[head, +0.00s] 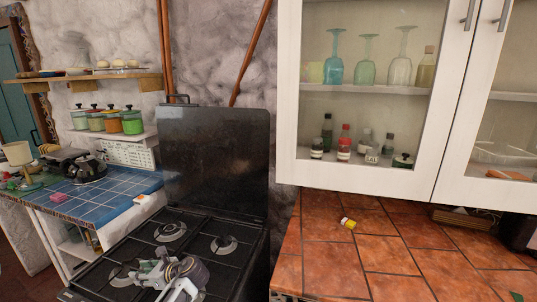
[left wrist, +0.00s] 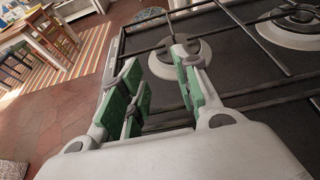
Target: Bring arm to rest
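My left gripper (head: 150,272) is low over the black stove (head: 218,262), at the bottom of the head view. In the left wrist view the two green-padded fingers of this gripper (left wrist: 160,85) stand apart with nothing between them. The dark stove top with its burners and grates lies beneath. I cannot tell how high the fingers are above the grates. My right gripper and arm are not in view.
The raised stove lid (head: 213,160) stands behind. A tiled counter (head: 405,262) with a small yellow-capped container (head: 348,223) is at right, under a glass-door cabinet (head: 365,184). A blue-tiled counter (head: 95,200) is at left. Open floor (left wrist: 60,110) shows beside the stove.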

